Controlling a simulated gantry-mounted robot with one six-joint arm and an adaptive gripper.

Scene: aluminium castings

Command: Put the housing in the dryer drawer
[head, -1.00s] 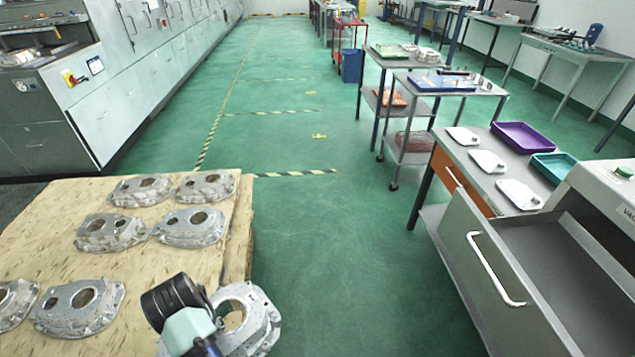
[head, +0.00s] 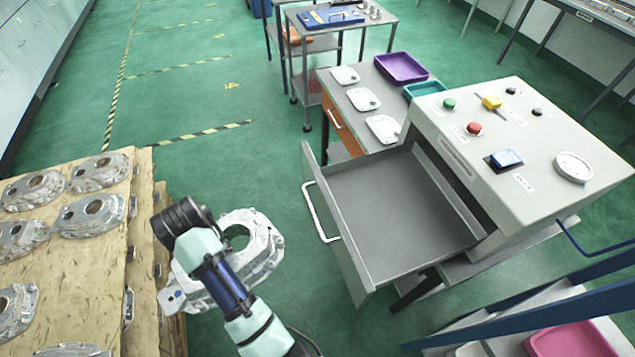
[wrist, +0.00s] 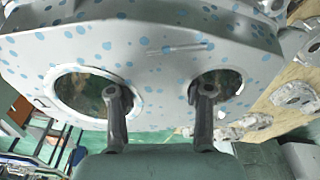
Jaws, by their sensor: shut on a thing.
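The housing (head: 262,246) is a silver aluminium casting with a large round hole. My gripper (wrist: 160,105) is shut on it and holds it in the air just right of the wooden pallet stack. In the wrist view the housing (wrist: 150,50) fills the top, pale with blue spots, and my two fingers show in front of its two round openings. In the head view my arm hides the fingers and part of the housing. The dryer drawer (head: 395,215) is a grey metal drawer, pulled out and empty, to the right of the housing. Its white handle (head: 318,212) faces the housing.
The dryer body (head: 515,150) with buttons stands right of the drawer. A table with white parts, a purple tray (head: 401,67) and a teal tray (head: 425,90) is behind. More housings (head: 90,215) lie on the wooden pallet (head: 85,265). Green floor lies between pallet and drawer.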

